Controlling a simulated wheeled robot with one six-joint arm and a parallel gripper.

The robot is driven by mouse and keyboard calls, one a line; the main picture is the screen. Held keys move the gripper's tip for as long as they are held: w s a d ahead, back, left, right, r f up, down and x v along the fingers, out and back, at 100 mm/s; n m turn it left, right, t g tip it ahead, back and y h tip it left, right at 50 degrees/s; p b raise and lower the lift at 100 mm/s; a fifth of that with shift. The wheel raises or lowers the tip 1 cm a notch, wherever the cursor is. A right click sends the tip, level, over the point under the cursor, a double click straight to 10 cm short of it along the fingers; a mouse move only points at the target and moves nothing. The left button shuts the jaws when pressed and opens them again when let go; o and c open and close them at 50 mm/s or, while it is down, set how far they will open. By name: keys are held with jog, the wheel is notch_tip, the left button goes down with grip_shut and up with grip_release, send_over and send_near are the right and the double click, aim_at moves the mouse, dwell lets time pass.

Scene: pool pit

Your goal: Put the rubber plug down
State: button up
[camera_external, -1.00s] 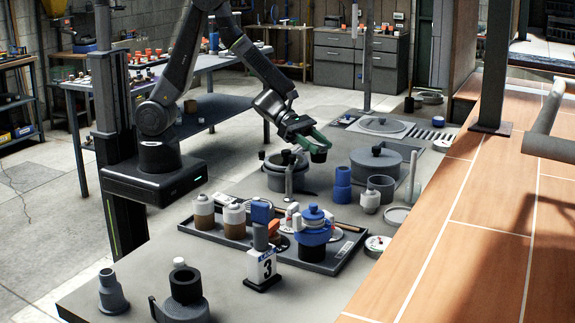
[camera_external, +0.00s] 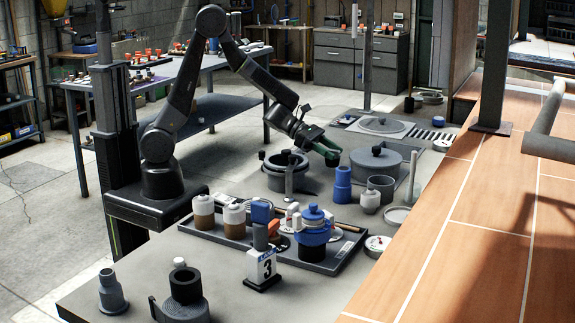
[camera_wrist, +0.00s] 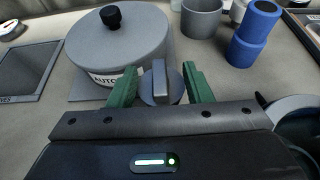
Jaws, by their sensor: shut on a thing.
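My gripper (camera_external: 328,154) has green fingers. It hangs over the grey bench between the lidded grey pot and the open grey pot. In the wrist view its fingers (camera_wrist: 162,85) stand on either side of a grey round plug with an upright tab (camera_wrist: 160,80), and they are shut on it. In the external view the plug is a small dark shape (camera_external: 332,160) at the fingertips. I cannot tell whether its underside touches the bench.
The lidded pot (camera_external: 375,162) with a black knob stands right of my gripper. The open pot (camera_external: 286,177) is to its left. A blue stacked cylinder (camera_external: 342,186) and a grey cup (camera_external: 382,186) stand in front. A dark tray (camera_external: 226,236) of containers lies nearer.

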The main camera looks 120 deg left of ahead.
aim_at(328, 160)
jog(key=shift+f, duration=1.8)
jog(key=shift+f+b, duration=0.15)
jog(key=shift+b, duration=0.2)
jog(key=o, duration=1.1)
jog(key=shift+c, duration=0.2)
jog(key=shift+r+p, duration=0.25)
jog(key=shift+p, duration=0.1)
jog(key=shift+s, duration=0.4)
jog(key=b+v, duration=0.1)
jog(key=v, duration=1)
jog(key=shift+s, duration=0.15)
